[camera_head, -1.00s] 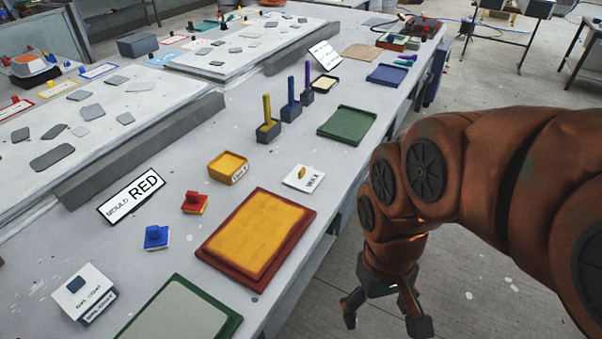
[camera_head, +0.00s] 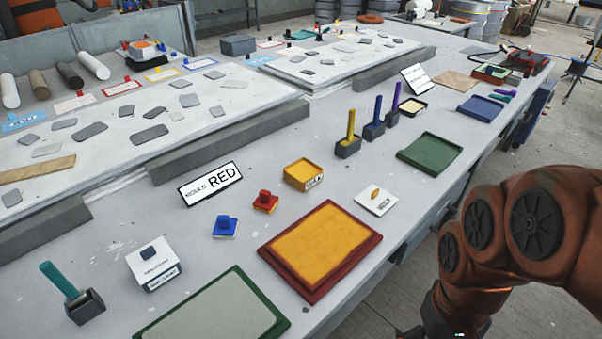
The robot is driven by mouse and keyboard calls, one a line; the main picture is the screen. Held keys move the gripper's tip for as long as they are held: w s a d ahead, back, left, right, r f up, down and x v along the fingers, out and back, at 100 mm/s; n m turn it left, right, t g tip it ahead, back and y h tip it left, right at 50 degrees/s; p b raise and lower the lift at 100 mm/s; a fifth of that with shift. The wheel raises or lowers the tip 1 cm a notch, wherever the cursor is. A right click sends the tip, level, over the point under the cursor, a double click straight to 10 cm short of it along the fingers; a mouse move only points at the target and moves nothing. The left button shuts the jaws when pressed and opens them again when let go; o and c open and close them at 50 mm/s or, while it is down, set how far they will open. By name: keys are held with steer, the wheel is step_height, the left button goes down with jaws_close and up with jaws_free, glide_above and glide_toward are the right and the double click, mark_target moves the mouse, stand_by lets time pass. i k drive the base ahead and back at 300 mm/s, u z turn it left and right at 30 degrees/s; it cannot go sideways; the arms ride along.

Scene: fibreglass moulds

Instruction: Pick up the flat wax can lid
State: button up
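A flat white square lid (camera_head: 376,204) with a small yellow knob and lettering that seems to read WAX lies on the table near its front edge. It sits to the right of a square yellow-topped container (camera_head: 303,174) with a white label, apart from it. My gripper (camera_head: 440,326) is at the bottom edge of the picture, beyond the table's front edge, below and to the right of the lid and well apart from it. Its fingers are mostly cut off by the frame.
A red-rimmed yellow mould (camera_head: 283,285) lies in front of the lid, and a green tray (camera_head: 432,152) behind it. Upright-handled blocks (camera_head: 348,147) stand further back. Bare table surrounds the lid.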

mark_target(378, 201)
steer(key=u, duration=0.05)
steer(key=k, duration=0.5)
steer(key=z, duration=0.9)
steer(key=i, duration=0.85)
steer(key=u, duration=2.45)
